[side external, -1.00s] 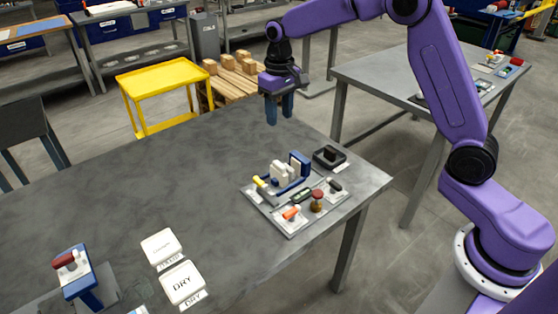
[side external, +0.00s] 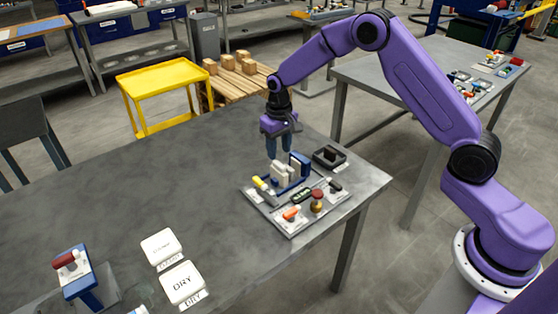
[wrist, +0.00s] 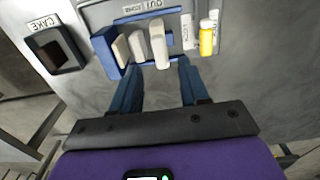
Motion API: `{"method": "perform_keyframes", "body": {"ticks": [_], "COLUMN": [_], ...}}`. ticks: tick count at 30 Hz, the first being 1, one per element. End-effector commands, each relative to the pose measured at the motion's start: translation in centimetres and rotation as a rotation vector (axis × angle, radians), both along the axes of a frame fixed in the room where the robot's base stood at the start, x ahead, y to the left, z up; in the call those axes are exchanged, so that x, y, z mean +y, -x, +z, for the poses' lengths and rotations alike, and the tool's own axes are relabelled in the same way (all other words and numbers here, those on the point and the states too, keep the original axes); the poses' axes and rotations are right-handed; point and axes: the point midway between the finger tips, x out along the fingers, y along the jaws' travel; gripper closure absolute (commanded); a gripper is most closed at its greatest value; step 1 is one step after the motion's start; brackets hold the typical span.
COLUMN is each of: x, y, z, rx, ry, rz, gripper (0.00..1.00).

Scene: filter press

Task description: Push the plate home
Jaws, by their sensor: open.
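The filter press stands on a grey panel, with a blue frame and a blue end block (side external: 299,163). White plates (side external: 281,172) stand upright in it. In the wrist view the blue end block (wrist: 106,52) is at the left, with several white plates beside it; the rightmost plate (wrist: 158,42) is the largest in this view and stands a little apart from the others. My gripper (side external: 279,152) is open and empty, just behind and above the plates. In the wrist view its two blue fingertips (wrist: 157,72) are spread just short of the plates. I cannot tell whether they touch anything.
A dark open box labelled CAKE (wrist: 60,50) is beside the press. A yellow-topped piece (wrist: 207,38) is on its other side. A red-brown knob (side external: 317,200) and orange handle (side external: 291,213) sit on the panel. White DRY box (side external: 182,283) is far off; the table's middle is clear.

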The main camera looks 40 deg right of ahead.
Motion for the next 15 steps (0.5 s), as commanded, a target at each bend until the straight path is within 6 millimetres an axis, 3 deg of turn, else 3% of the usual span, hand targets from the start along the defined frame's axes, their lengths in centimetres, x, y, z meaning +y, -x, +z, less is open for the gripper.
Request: {"method": "perform_keyframes", "body": {"ticks": [6, 15], "x": [0.0, 0.0], "y": [0.0, 0.0], "z": [-3.4, -5.1], "rx": [0.002, -0.001], "ry": [0.000, 0.000], "rz": [0.000, 0.000], "gripper": [0.55, 0.55]}}
